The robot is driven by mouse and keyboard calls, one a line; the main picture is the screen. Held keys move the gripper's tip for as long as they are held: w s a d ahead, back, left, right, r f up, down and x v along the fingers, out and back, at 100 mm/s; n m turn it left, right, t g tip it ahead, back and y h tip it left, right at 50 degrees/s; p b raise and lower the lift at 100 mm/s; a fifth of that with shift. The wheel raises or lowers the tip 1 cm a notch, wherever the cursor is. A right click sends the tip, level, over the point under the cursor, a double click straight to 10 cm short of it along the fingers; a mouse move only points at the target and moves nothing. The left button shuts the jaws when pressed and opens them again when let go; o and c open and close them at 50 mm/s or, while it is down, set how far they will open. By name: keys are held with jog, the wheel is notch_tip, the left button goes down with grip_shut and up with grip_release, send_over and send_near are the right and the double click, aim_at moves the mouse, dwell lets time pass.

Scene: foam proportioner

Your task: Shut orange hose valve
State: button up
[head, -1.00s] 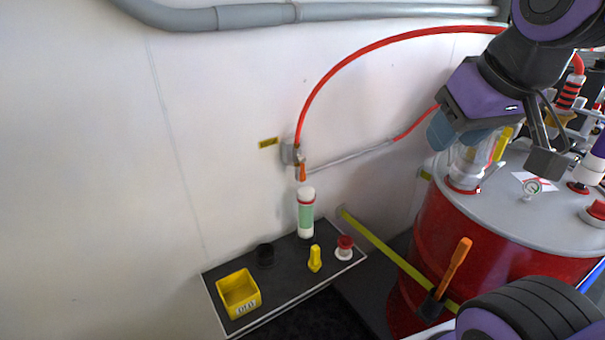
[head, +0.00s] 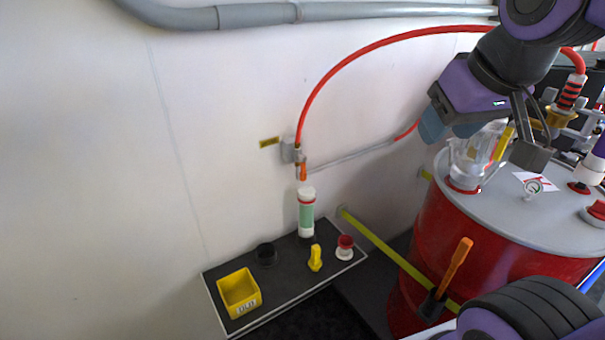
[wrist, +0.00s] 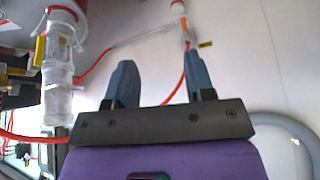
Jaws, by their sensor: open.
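The orange hose valve (head: 303,171) is on the white wall, with a small orange handle hanging down below a grey wall fitting (head: 290,150). The red-orange hose (head: 345,68) rises from it and arcs right.
A clear cylinder (head: 472,160) stands on the red drum (head: 440,225) near my gripper. Below the valve, a black shelf (head: 290,285) holds a green-and-white bottle (head: 306,212), a yellow bin (head: 239,292) and small parts.

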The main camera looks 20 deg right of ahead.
aim_at(305, 177)
jog(key=w+a+f+n+t, duration=0.1)
jog(key=w+f+t, duration=0.4)
jog(key=w, duration=1.2)
jog(key=w+f+n+t, duration=0.1)
jog(key=w+f, duration=0.8)
jog(key=w, duration=0.7)
jog(key=w+a+f+n+t+y, duration=0.1)
jog(key=w+a+f+t+y, duration=0.15)
jog(key=f, duration=0.95)
jog(key=w+a+f+t+y, duration=0.1)
jog(key=w+f+t+y, duration=0.15)
jog(key=f, duration=1.05)
jog(key=shift+t, duration=0.3)
jog(key=x, duration=1)
jog(key=shift+s+a+r, duration=0.1)
jog(key=shift+a+r, duration=0.1)
jog(key=shift+r, duration=0.15)
grip_shut()
